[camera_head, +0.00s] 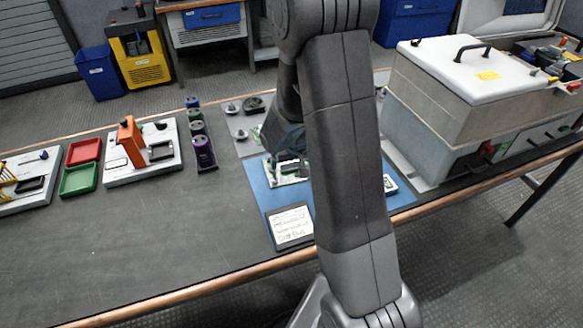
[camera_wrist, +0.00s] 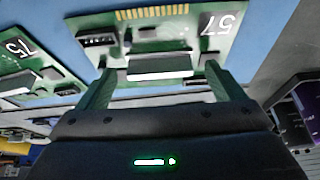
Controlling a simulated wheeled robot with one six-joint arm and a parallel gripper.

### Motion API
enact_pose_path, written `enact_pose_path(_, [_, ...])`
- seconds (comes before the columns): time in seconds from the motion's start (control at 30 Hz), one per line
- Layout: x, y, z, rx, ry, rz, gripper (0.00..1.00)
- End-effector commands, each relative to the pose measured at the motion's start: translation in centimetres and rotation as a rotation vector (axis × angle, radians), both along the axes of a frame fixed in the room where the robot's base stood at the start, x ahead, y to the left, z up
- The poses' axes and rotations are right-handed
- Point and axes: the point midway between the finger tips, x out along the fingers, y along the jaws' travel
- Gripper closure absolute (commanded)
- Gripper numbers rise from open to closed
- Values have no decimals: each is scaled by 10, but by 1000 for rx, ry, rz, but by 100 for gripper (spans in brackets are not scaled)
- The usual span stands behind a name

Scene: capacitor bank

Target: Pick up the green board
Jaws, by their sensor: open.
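A green circuit board (camera_wrist: 148,32) with gold edge contacts, dark parts and a white number that looks like 57 fills the upper middle of the wrist view. A second green board (camera_wrist: 32,72), marked with what looks like 75, is at the left. My gripper (camera_wrist: 163,78) is open, with its fingers apart at either side of a pale-edged block on the middle board. I cannot tell whether they touch it. In the head view a green board (camera_head: 284,171) lies on a blue mat (camera_head: 262,192) below my gripper (camera_head: 285,154), and my arm hides part of the mat.
A handwritten card (camera_head: 291,227) lies at the mat's front edge. A large grey case (camera_head: 440,95) stands to the right. Purple and dark cylinders (camera_head: 203,152) and red (camera_head: 85,151) and green (camera_head: 79,180) trays are at the left. The front left of the table is clear.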

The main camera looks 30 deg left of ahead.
Motion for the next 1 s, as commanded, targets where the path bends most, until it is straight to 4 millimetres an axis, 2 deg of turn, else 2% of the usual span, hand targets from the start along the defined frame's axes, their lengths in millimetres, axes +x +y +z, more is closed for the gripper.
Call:
enact_pose_path(0.2, [0, 0, 0, 1, -1, 0, 13])
enact_pose_path(0.47, [0, 0, 0, 0, 0, 0, 63])
enact_pose_path(0.77, [1, 0, 6, 1, -1, 0, 63])
enact_pose_path(0.87, [1, 1, 19, 3, -4, 1, 63])
enact_pose_path(1.0, [1, 1, 46, 6, -6, 1, 63])
